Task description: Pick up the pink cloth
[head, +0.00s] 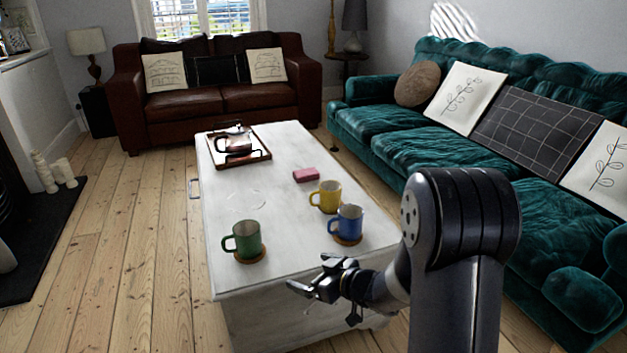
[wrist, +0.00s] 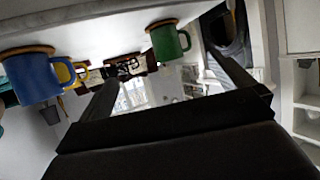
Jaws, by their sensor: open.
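The pink cloth (head: 306,175) is a small folded block on the white coffee table (head: 224,196), right of its middle in the head view. It stands apart from the mugs, beyond the yellow one. My gripper (head: 310,289) is open and empty at the table's near edge, in front of the mugs and well short of the cloth. In the wrist view, which looks upside down, dark fingers (wrist: 165,92) spread apart with nothing between them. I cannot make out the cloth there.
A green mug (head: 243,239) and a blue mug (head: 347,223) stand on coasters, with a yellow mug (head: 326,197) behind the blue one. A tray (head: 254,157) with a teapot sits at the table's far end. A teal sofa (head: 390,133) is on the right. Floorboards at left are clear.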

